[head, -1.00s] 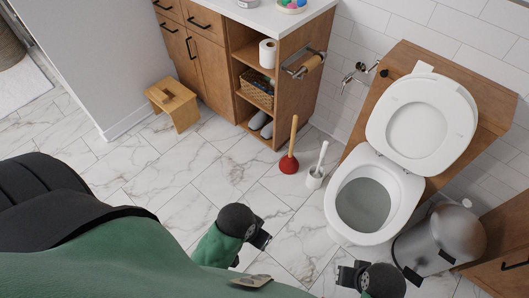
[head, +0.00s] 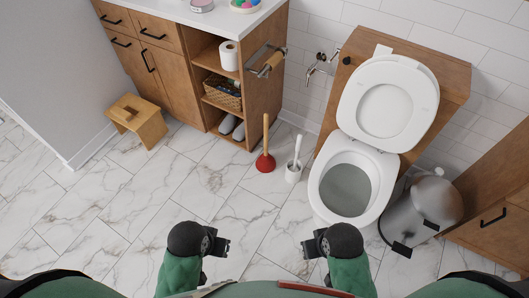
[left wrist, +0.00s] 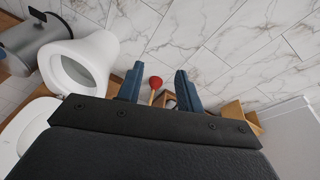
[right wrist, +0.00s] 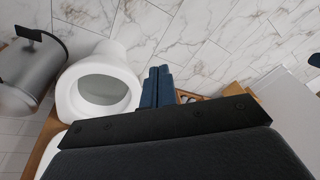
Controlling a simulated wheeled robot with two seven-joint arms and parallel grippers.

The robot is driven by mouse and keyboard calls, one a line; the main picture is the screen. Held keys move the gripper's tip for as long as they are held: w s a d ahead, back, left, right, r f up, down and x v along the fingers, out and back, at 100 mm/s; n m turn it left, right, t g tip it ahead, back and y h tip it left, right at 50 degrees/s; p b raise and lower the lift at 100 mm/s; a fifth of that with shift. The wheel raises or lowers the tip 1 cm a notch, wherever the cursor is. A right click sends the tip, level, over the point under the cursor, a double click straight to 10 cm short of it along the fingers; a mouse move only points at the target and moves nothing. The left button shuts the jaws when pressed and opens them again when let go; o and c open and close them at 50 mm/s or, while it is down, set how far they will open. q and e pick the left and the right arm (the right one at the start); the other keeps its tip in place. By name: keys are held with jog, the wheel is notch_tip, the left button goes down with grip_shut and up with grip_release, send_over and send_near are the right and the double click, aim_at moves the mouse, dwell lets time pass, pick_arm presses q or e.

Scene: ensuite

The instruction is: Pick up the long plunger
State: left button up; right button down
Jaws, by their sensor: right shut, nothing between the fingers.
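The long plunger (head: 265,162) has a red rubber cup and a long wooden handle. It stands upright on the tiled floor in the head view, between the vanity and the toilet. In the left wrist view its red cup (left wrist: 155,82) shows between the fingertips, some way beyond them. My left gripper (head: 223,246) is open and empty, nearer me than the plunger and to its left. My right gripper (head: 308,247) is shut and empty, nearer me and to the right. I cannot make out the plunger in the right wrist view.
A white toilet brush in its holder (head: 293,172) stands close right of the plunger. The toilet (head: 318,190) and a steel bin (head: 425,205) are further right. The wooden vanity (head: 263,100) is behind, with a stool (head: 137,120) at left. The floor before the plunger is clear.

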jog(key=c, duration=2.2)
grip_release()
jog(key=shift+w+a+r, duration=0.15)
jog(key=shift+w+a, duration=0.05)
jog(key=shift+a, duration=0.05)
